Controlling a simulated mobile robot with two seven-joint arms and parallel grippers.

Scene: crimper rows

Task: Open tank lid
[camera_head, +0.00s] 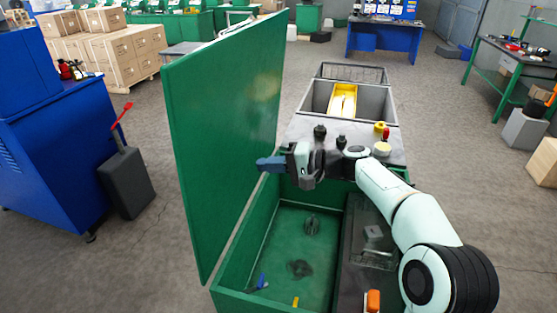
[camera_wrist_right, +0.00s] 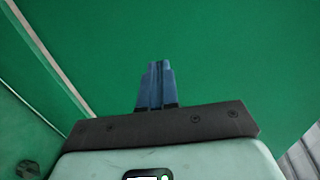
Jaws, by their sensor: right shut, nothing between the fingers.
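The green tank lid (camera_head: 220,120) stands steeply raised along the left side of the green tank (camera_head: 232,275), so the tank is open at the top. The lid also fills most of the right wrist view (camera_wrist_right: 230,60). My right gripper (camera_head: 262,164) reaches over the tank from the right, its blue fingers pointing left at the lid's inner face. The fingers (camera_wrist_right: 156,80) are shut together with nothing between them. They are at or very close to the lid; I cannot tell if they touch. My left gripper is out of view.
Dark round fittings (camera_head: 300,268) lie on the tank floor. Behind the tank are a grey top with knobs (camera_head: 381,148) and a grey bin holding a yellow thing (camera_head: 343,98). A blue cabinet (camera_head: 50,150) and dark bin (camera_head: 127,185) stand left.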

